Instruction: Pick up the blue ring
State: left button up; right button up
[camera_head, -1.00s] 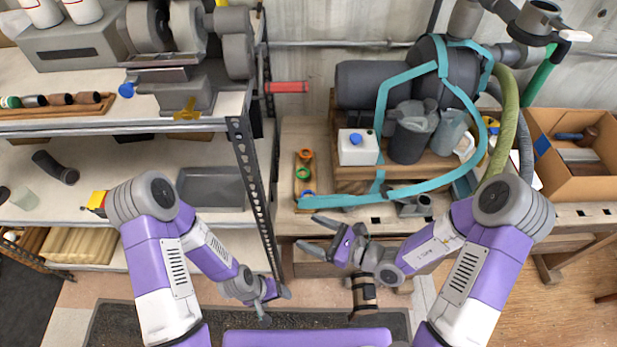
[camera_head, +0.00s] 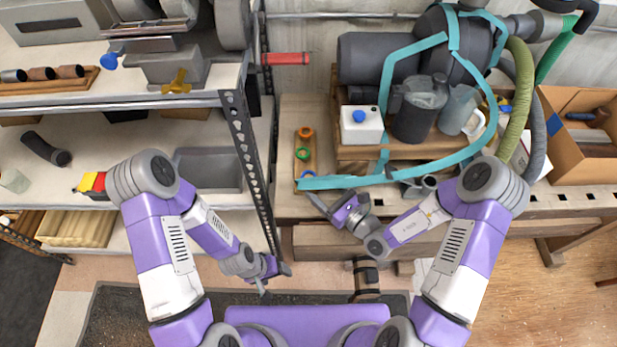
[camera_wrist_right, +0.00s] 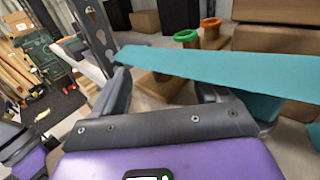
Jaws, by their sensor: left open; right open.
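The blue ring (camera_head: 307,174) sits at the near end of a small wooden rack (camera_head: 297,155), partly covered by a teal strap (camera_head: 340,183). A green ring (camera_head: 303,153) and an orange ring (camera_head: 305,132) stand behind it. My right gripper (camera_head: 328,204) is open and empty, just in front of the rack and strap. In the right wrist view the strap crosses just beyond its fingers (camera_wrist_right: 165,98). The green ring (camera_wrist_right: 187,36) and orange ring (camera_wrist_right: 211,23) show beyond the strap; the blue ring is hidden there. My left gripper (camera_head: 276,279) is open and empty, low near the shelf post.
A metal shelf post (camera_head: 246,160) stands left of the rack. A white box with a blue cap (camera_head: 361,124), a dark canister (camera_head: 420,108) and a green hose (camera_head: 521,90) crowd the bench to the right. A cardboard box (camera_head: 575,166) is at far right.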

aim_at(311, 178)
jog(key=b+x, duration=0.1)
jog(key=x, duration=0.3)
jog(key=shift+w+a, duration=0.25)
jog(key=shift+a, duration=0.05)
jog(key=c, duration=1.2)
